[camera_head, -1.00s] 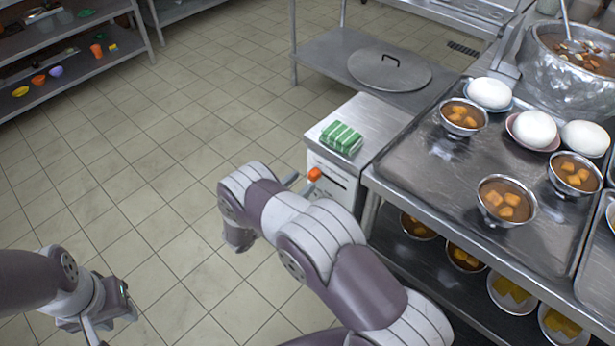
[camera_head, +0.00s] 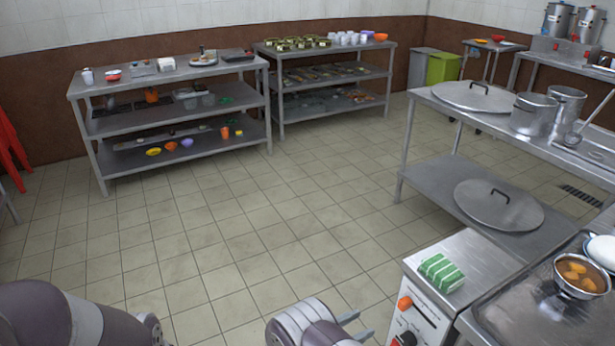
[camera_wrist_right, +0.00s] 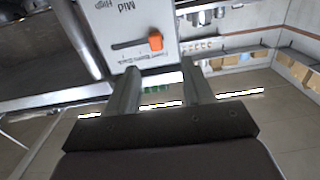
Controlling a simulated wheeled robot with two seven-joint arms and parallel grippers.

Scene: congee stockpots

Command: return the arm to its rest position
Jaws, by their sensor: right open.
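My right gripper (camera_head: 355,325) shows at the bottom edge of the head view, its two fingers pointing right toward the front of the steel control unit. In the right wrist view its fingers (camera_wrist_right: 160,88) are apart with nothing between them. The unit's orange knob (camera_head: 404,303) is to the right of the fingers and apart from them; it also shows beyond the fingertips in the wrist view (camera_wrist_right: 156,41). My left arm (camera_head: 60,320) enters at the lower left; its gripper is out of the picture.
The steel unit (camera_head: 470,262) carries a green-striped cloth (camera_head: 441,273). Beside it, the counter (camera_head: 520,318) holds a bowl of orange cubes (camera_head: 581,276). A round lid (camera_head: 498,206) lies on the lower shelf behind. The tiled floor (camera_head: 230,240) is clear.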

